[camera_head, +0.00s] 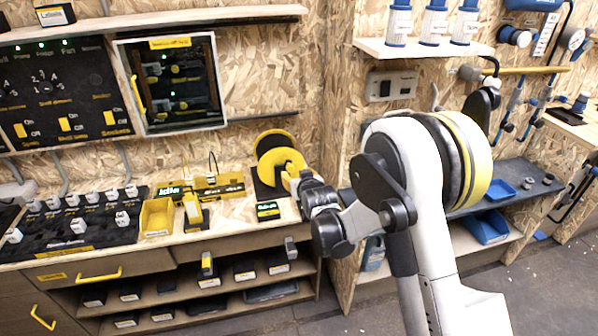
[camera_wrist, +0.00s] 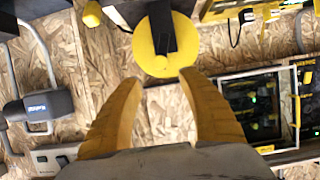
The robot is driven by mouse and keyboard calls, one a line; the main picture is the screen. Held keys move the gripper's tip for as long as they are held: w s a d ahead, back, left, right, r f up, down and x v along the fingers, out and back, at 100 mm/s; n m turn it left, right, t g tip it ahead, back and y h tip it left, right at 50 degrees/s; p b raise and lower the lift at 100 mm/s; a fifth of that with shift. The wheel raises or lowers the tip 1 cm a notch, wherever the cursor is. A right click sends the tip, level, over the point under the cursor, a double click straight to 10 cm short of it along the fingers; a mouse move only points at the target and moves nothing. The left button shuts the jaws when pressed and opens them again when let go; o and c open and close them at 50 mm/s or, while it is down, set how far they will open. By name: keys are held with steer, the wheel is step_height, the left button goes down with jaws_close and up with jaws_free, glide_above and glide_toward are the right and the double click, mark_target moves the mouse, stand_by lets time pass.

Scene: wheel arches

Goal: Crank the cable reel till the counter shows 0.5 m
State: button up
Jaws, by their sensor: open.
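The yellow cable reel (camera_head: 281,160) stands on a black base at the right end of the workbench. A small counter with green digits (camera_head: 268,211) sits in front of it; the digits are too small to read. My gripper (camera_head: 291,182) is at the reel's right side in the head view, partly hidden by my wrist. In the wrist view my gripper (camera_wrist: 160,80) has its two yellow fingers spread apart with nothing clearly between them. The yellow reel (camera_wrist: 147,38) lies just beyond the fingertips, with a dark bar across it. I cannot clearly make out the crank handle.
A yellow bin (camera_head: 158,217) and labelled yellow devices (camera_head: 218,184) stand left of the reel. A switch panel (camera_head: 60,95) and a glass-fronted cabinet (camera_head: 172,82) are on the wall behind. The floor in front is clear.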

mark_target(291, 169)
steer(key=b+x, duration=0.2)
steer(key=x, duration=0.8)
steer(key=shift+b, duration=0.4)
jaws_close()
